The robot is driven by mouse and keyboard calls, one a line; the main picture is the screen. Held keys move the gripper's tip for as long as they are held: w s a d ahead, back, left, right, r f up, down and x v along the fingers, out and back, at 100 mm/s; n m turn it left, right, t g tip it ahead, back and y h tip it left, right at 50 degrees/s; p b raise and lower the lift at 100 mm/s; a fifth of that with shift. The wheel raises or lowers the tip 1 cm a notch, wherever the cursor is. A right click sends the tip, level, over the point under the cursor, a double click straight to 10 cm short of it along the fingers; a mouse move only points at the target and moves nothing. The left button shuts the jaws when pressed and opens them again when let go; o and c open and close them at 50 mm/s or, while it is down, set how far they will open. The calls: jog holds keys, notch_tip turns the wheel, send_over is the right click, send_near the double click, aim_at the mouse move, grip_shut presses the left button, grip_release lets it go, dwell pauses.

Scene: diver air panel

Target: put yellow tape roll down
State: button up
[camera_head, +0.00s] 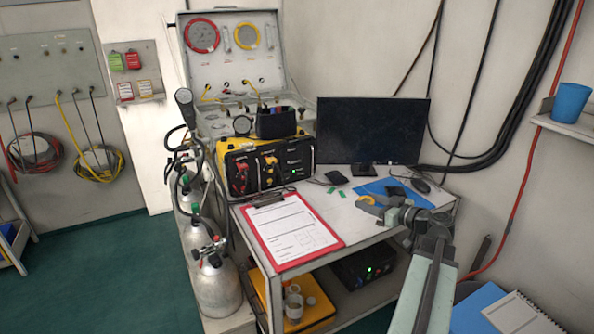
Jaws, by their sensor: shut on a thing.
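The yellow tape roll (367,199) is small in the head camera view, at the tip of my gripper (372,204). My gripper is shut on the roll, over the right part of the white desk (342,206). My gripper and arm hide part of the roll and the desk behind it. I cannot tell whether the roll touches the desk top.
A red clipboard (335,241) lies to the left. A blue mat (415,199) with a dark item on it lies behind my gripper, beside a mouse (422,185). The monitor (372,131) stands at the back. A yellow-black radio box (262,167) stands at the left.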

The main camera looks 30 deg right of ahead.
notch_tip(320, 180, up, 8)
jog(key=p, duration=0.6)
jog(key=shift+f+p, duration=0.2)
jog(key=shift+p, duration=0.15)
